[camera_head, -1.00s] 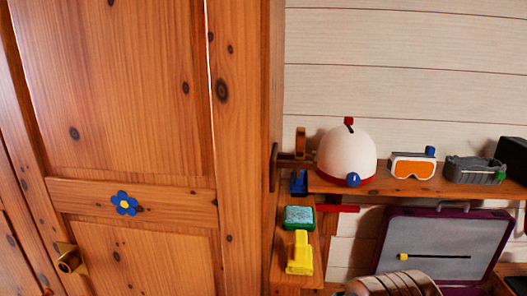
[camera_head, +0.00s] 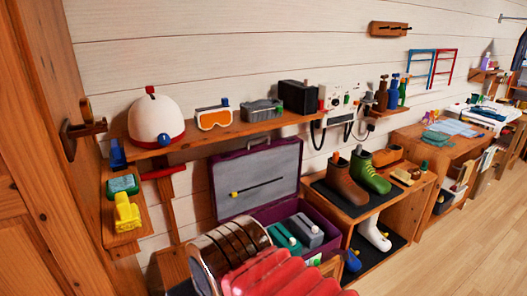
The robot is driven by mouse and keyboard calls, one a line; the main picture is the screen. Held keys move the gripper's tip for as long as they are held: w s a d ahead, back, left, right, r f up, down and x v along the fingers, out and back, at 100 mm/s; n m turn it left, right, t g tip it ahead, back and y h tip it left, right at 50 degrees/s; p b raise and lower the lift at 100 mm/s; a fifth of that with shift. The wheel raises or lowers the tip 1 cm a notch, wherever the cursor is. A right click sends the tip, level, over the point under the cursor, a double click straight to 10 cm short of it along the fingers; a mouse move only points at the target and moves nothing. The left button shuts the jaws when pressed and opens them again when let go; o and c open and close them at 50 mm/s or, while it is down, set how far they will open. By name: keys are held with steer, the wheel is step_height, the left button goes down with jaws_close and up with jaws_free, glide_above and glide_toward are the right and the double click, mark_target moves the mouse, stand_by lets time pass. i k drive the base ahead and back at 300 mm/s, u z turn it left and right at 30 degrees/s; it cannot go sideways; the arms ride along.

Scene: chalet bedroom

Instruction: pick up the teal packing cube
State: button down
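A teal block (camera_head: 284,238), which looks like the packing cube, lies in the open purple suitcase (camera_head: 300,209), next to a grey block (camera_head: 306,232). The suitcase lid stands up against the wall, with its grey lining facing me. The red ribbed thing in the foreground covers part of the suitcase's front left. My gripper is not in view.
A shelf (camera_head: 230,131) above the suitcase holds a white helmet (camera_head: 153,117), orange goggles (camera_head: 214,117) and boxes. A ribbed brown thing (camera_head: 228,247) and a red ribbed thing (camera_head: 290,278) stand in front. Open wooden floor (camera_head: 455,240) lies at the right.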

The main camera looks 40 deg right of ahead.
mark_target(280, 236)
steer(key=z, duration=2)
steer(key=k, duration=0.7)
steer(key=u, duration=0.75)
steer(key=i, duration=0.95)
